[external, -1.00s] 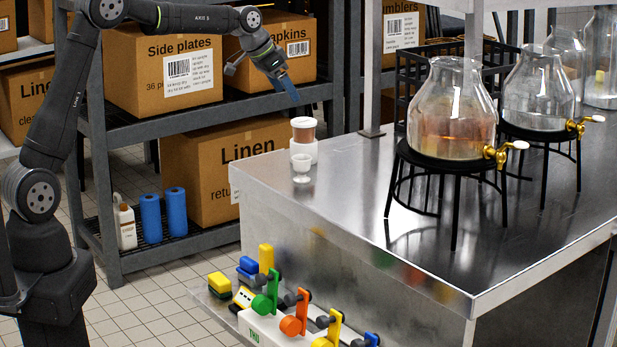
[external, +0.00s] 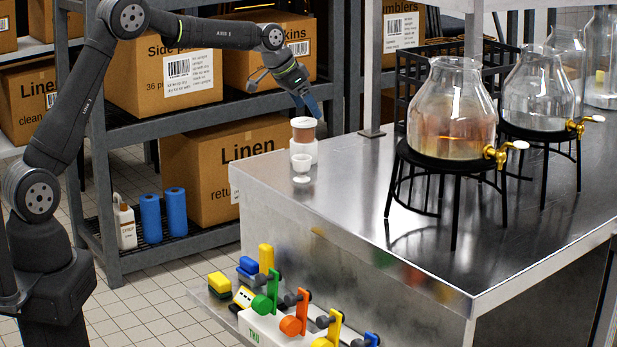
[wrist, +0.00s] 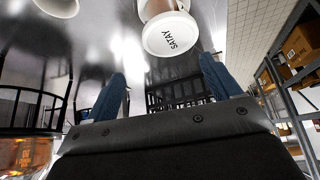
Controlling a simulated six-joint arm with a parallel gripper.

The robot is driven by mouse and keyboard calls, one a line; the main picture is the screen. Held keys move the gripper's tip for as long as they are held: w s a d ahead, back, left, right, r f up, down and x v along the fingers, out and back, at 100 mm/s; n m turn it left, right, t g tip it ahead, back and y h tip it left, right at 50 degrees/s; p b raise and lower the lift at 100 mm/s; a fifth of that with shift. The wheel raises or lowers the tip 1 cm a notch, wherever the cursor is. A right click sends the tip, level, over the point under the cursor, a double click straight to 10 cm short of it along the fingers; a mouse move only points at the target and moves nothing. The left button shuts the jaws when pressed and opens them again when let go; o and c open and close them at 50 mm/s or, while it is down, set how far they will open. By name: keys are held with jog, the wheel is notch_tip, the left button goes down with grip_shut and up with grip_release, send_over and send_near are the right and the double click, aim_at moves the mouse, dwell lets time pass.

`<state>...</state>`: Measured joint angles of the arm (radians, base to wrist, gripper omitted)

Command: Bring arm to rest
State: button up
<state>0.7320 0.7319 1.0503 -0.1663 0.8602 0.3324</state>
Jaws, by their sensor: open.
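My gripper (external: 307,104) is open and empty, its blue fingers pointing down above the far left corner of the steel counter (external: 335,180). In the wrist view the two fingers of my gripper (wrist: 162,88) stand wide apart. A white-lidded jar with brown contents (external: 303,133) stands upright on the counter just below the fingers in the external view. In the wrist view its lid (wrist: 171,34) reads "SATAY" and lies beyond the fingertips, apart from them. A small white footed cup (external: 302,168) stands in front of the jar.
Glass dispensers (external: 450,110) on black stands with brass taps fill the counter's right side. A metal shelf (external: 215,115) with cardboard boxes stands behind my arm. A low ledge (external: 232,308) holds coloured blocks and a white scoop rack (external: 270,325). The counter's front middle is clear.

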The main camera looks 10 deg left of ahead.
jog(key=s+d+r, duration=0.3)
jog(key=s+r, duration=0.3)
jog(key=s, duration=0.3)
jog(key=w+d+f, duration=0.3)
jog(key=w+d, duration=0.3)
jog(key=w, duration=0.1)
jog(key=w+d+f, duration=0.4)
jog(key=w+d, duration=0.2)
jog(key=w, duration=0.2)
jog(key=shift+f, duration=0.1)
jog(key=shift+o, duration=0.5)
jog(key=o, duration=0.3)
